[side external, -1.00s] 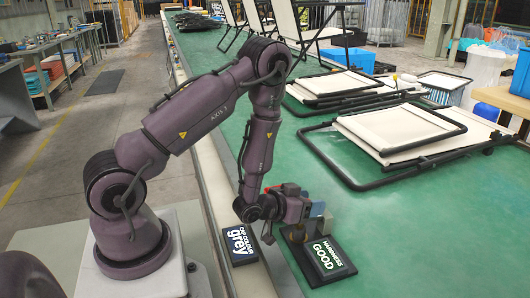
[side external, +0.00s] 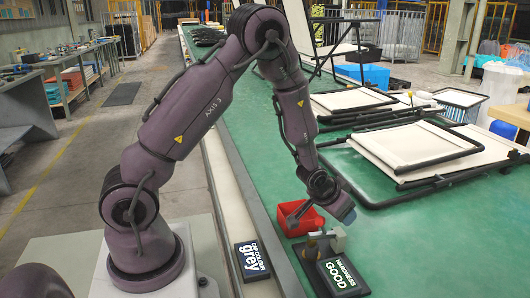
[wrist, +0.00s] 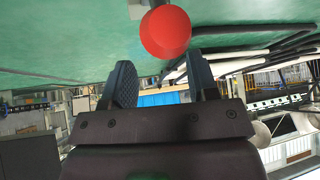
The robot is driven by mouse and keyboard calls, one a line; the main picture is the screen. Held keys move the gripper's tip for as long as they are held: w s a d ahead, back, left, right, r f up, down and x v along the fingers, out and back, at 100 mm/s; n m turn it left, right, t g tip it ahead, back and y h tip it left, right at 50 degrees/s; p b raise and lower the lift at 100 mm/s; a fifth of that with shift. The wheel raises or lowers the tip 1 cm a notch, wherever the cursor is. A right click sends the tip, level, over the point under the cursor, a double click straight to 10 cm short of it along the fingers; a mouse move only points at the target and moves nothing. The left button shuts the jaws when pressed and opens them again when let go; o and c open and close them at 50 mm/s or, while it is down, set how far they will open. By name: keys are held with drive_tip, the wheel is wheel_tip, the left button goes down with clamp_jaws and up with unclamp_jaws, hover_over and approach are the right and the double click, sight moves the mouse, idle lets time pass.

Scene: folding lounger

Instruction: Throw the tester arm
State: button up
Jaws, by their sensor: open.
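The hardness tester (side external: 334,240) stands on a black base at the near edge of the green table, with a brass-coloured post and a pale grey-green body. Its screen (side external: 340,274) reads "HARDNESS GOOD". My gripper (side external: 347,213) is just above the tester, tilted down to the right. In the wrist view my gripper (wrist: 160,66) has its two dark fingers apart, with nothing between them. A red ball knob (wrist: 165,32) on a grey stem, apparently the tester arm's end, is just beyond the fingertips.
A red open bin (side external: 298,218) sits directly behind the tester, close to my wrist. A "CAP COLOUR grey" screen (side external: 252,260) lies to the left. Folded lounger frames (side external: 415,150) lie further right. Bare green table lies to the tester's right.

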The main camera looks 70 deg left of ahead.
drive_tip(key=w+g, duration=0.5)
drive_tip(key=g, duration=0.2)
wheel_tip(320, 180, up, 11)
drive_tip(key=d, duration=0.2)
drive_tip(key=s+d+r+m+t, duration=0.1)
drive_tip(key=s+r, duration=0.3)
drive_tip(key=s, duration=0.4)
drive_tip(key=s+d+r+m+t+h, duration=0.1)
drive_tip(key=s+d+r, duration=0.3)
drive_tip(key=s, duration=0.5)
drive_tip(key=s+d+r+m+t+h, duration=0.1)
drive_tip(key=s+d+r+t, duration=0.1)
drive_tip(key=s, duration=0.7)
drive_tip(key=shift+s+d+r, duration=0.25)
drive_tip(key=shift+d+r, duration=0.25)
drive_tip(key=shift+r, duration=0.45)
